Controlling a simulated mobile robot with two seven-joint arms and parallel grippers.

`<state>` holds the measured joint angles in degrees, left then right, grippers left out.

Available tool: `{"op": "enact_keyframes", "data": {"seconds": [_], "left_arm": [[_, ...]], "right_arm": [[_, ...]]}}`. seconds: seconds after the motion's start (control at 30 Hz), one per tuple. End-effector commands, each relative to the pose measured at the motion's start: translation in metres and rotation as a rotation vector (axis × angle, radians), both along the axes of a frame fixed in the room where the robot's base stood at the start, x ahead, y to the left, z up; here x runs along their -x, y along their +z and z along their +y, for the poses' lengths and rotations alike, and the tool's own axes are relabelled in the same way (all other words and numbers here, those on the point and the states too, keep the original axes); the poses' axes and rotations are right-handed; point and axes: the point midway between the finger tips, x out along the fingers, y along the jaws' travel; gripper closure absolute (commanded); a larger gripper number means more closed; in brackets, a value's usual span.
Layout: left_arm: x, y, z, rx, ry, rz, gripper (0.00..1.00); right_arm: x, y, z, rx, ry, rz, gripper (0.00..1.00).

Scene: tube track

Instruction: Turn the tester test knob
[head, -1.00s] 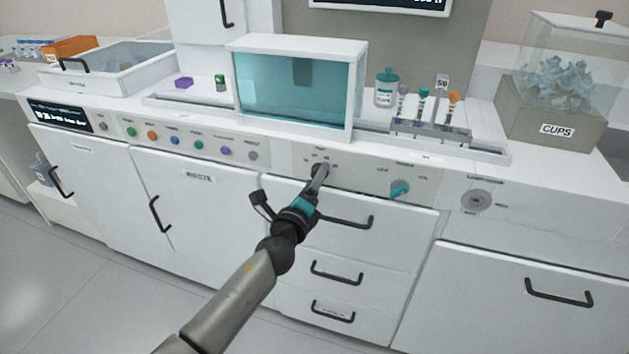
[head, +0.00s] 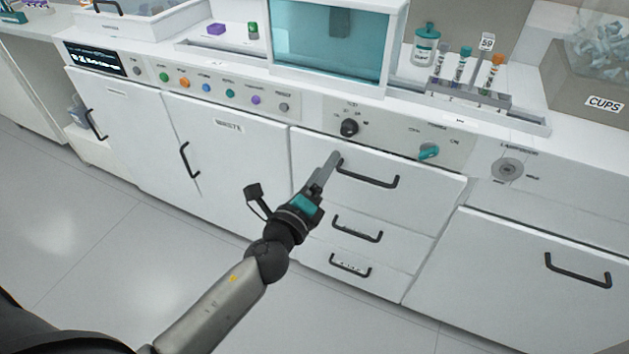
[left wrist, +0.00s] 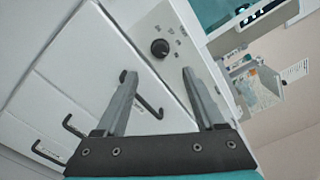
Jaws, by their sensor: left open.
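The black round test knob (head: 349,127) is on the white front panel below the teal-windowed tester (head: 343,40). It also shows in the left wrist view (left wrist: 160,48), ahead of and between the fingertips, with small dial labels around it. My left gripper (head: 332,158) is open and empty, in front of the top drawer, a little below the knob and apart from it. Its two spread fingers show in the left wrist view (left wrist: 160,75). My right gripper is not in view.
A teal knob (head: 428,151) is on the same panel to the right, and a round grey dial (head: 507,169) is farther right. Coloured buttons (head: 206,88) line the panel to the left. A black drawer handle (head: 368,177) sticks out close to my left gripper.

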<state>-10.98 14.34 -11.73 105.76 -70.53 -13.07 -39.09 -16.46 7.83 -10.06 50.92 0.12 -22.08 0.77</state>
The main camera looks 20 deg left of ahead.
Motion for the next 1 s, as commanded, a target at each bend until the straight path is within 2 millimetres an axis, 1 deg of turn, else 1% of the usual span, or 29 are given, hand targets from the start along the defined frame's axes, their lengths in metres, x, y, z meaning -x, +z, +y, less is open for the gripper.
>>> {"op": "enact_keyframes", "data": {"seconds": [0.03, 0.1, 0.3, 0.47, 0.9, 0.97, 1.0], "left_arm": [[0.008, -0.001, 0.0, 0.002, 0.0, 0.002, 0.29], [0.017, -0.001, 0.001, 0.001, 0.001, 0.002, 0.29], [0.033, 0.0, 0.001, 0.001, 0.0, 0.0, 0.29], [0.037, 0.0, 0.001, 0.0, 0.0, 0.0, 0.29], [0.036, 0.0, 0.001, 0.001, 0.0, 0.0, 0.29], [0.036, -0.003, 0.002, 0.008, 0.001, 0.008, 0.29], [0.036, -0.009, 0.002, 0.021, 0.003, 0.022, 0.29]], "right_arm": [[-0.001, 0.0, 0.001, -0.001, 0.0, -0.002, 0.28], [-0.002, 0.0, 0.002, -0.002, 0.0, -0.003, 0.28], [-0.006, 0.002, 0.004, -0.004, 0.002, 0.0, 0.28], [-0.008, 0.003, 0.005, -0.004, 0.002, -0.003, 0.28], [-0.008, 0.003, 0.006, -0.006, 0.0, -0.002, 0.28], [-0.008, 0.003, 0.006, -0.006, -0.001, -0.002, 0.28], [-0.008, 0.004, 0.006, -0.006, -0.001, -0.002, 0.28]]}}
